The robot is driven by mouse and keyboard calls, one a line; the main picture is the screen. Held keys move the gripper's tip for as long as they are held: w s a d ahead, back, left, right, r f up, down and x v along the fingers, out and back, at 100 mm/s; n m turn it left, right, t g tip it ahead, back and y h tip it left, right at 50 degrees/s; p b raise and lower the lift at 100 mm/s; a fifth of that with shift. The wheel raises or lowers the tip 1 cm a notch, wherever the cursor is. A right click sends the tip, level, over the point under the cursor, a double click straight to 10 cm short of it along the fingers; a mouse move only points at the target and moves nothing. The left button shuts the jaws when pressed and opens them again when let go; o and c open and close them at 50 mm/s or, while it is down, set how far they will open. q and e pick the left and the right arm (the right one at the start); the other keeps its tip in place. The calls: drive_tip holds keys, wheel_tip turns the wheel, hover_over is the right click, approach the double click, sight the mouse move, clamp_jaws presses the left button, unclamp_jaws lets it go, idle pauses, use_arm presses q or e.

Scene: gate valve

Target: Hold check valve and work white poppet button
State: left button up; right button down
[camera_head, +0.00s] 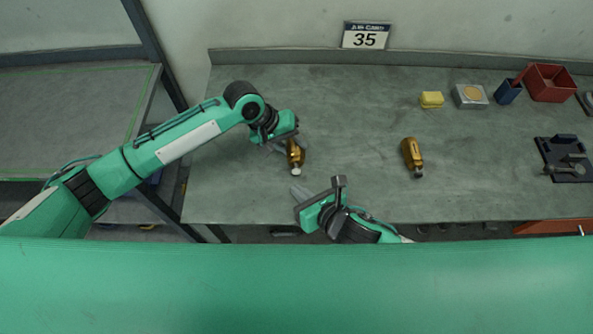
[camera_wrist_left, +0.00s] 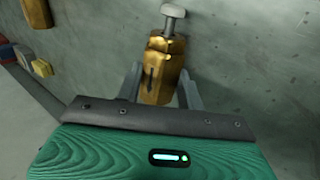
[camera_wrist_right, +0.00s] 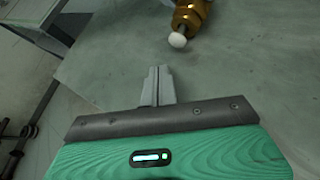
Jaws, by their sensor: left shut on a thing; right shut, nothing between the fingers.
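The brass check valve (camera_head: 295,155) is held by my left gripper (camera_head: 285,147) over the left part of the bench. In the left wrist view the valve (camera_wrist_left: 163,72) sits between the two fingers (camera_wrist_left: 160,88), with its button end (camera_wrist_left: 173,11) pointing away from the gripper. The white poppet button (camera_head: 296,171) faces the front edge in the head view. My right gripper (camera_head: 297,192) is shut and empty, in front of the button and apart from it. In the right wrist view the white button (camera_wrist_right: 177,40) is beyond the shut fingertips (camera_wrist_right: 159,70).
A second brass valve (camera_head: 412,155) lies on the bench (camera_head: 350,110) to the right. A yellow block (camera_head: 431,99), a silver box (camera_head: 470,96), a blue cup (camera_head: 508,92) and a red bin (camera_head: 550,82) stand at the back right. A dark fixture (camera_head: 563,160) is at the far right.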

sight(294, 174)
drive_tip(key=shift+w, duration=0.85)
drive_tip(key=shift+w, duration=0.1)
idle(1.4)
drive_tip(key=shift+w, duration=0.3)
drive_tip(key=shift+w, duration=0.7)
idle(0.8)
drive_tip(key=shift+s, duration=1.15)
drive_tip(key=shift+s, duration=2.5)
